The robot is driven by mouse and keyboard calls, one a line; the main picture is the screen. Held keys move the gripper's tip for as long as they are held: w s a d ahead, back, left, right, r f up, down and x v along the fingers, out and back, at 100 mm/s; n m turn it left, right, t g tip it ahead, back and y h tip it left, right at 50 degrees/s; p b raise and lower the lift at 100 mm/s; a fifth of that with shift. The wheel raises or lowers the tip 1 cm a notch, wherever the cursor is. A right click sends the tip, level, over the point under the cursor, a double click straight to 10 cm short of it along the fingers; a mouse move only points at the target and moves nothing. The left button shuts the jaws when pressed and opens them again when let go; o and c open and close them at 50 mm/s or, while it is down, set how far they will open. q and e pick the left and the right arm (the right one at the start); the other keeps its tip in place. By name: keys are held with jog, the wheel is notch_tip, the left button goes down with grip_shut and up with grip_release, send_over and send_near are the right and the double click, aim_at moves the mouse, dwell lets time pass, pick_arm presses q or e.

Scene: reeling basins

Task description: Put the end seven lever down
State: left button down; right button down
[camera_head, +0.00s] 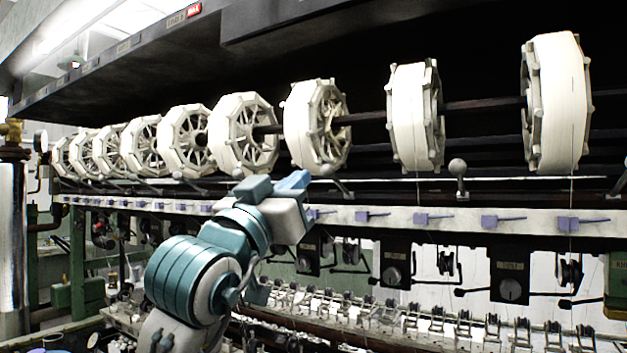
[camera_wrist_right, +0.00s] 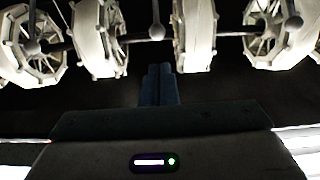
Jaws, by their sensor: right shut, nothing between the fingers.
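A row of ball-knobbed levers runs along the rail below the reels; I cannot tell which is end seven. One lever (camera_head: 326,169) has its ball just right of my right gripper, and another lever (camera_head: 457,167) stands upright farther right. My right gripper (camera_head: 296,181) is shut and empty, in front of the rail. In the right wrist view its fingers (camera_wrist_right: 160,72) point at a lever whose ball (camera_wrist_right: 157,32) shows just beyond the tips; contact cannot be told. Balls of other levers show at left (camera_wrist_right: 32,46) and right (camera_wrist_right: 292,23). My left gripper is not in view.
Several white reels (camera_head: 317,125) hang on a dark shaft above the levers. A pale rail (camera_head: 400,217) with purple tabs runs below, over dark boxes (camera_head: 510,278) and basin fittings. Threads hang from the right-hand reels. A vertical pipe (camera_head: 14,230) stands at far left.

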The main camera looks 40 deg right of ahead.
jog(key=shift+r+p+x, duration=0.15)
jog(key=shift+p+x, duration=1.25)
jog(key=shift+x, duration=1.4)
jog(key=shift+r+p+x, duration=0.15)
jog(key=shift+p+x, duration=1.25)
jog(key=shift+x, duration=1.4)
jog(key=shift+s+a, duration=0.1)
jog(key=shift+a, duration=0.05)
jog(key=shift+f, duration=0.1)
jog(key=shift+f+b, duration=0.45)
jog(key=shift+b, duration=0.2)
